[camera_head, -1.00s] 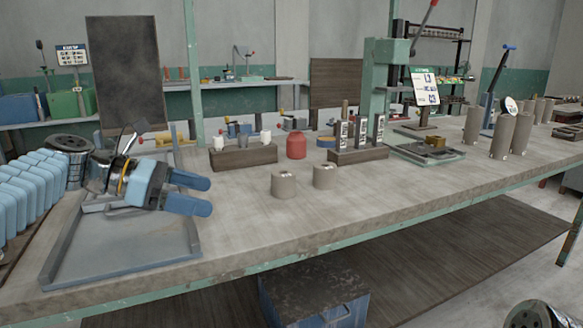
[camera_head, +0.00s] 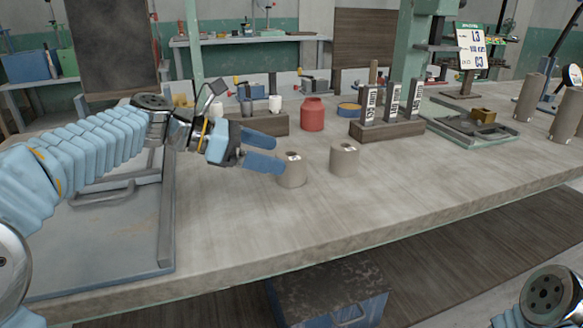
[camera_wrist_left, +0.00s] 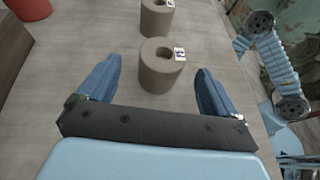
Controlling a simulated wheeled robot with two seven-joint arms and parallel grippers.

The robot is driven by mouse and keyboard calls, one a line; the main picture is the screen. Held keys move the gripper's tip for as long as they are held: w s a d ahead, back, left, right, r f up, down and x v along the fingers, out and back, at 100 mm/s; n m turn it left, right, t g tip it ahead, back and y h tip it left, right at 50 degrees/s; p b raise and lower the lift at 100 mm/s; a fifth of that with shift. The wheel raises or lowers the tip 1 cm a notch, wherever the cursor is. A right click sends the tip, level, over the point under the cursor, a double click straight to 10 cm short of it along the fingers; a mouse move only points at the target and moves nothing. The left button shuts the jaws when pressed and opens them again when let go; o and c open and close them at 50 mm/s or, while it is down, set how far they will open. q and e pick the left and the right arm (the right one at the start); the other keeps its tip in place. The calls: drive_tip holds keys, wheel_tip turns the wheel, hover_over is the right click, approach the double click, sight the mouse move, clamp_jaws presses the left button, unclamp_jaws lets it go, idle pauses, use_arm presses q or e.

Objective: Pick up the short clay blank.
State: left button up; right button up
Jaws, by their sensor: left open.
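Two squat grey-brown clay cylinders with a hole in the top and a small label stand upright on the bench: the left one (camera_head: 292,171) and the right one (camera_head: 344,159). My left gripper (camera_head: 279,154) is open and empty, its blue fingers pointing at the left cylinder, fingertips close to it. In the left wrist view, the left cylinder (camera_wrist_left: 160,72) stands ahead between the spread fingers, and the right cylinder (camera_wrist_left: 157,18) is behind it. I cannot tell if a finger touches the clay. The label text is too small to read. My right gripper is out of view.
Taller clay cylinders (camera_head: 564,116) stand at the right. Behind the squat ones are a red jar (camera_head: 312,114) and a wooden block (camera_head: 387,131) holding labelled pieces. A grey metal tray (camera_head: 166,230) lies under my left arm. The bench front is clear.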

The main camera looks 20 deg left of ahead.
sight(278, 155)
use_arm(q)
drive_tip(key=x, duration=0.5)
drive_tip(key=shift+d, duration=0.35)
drive_tip(key=c, duration=1.2)
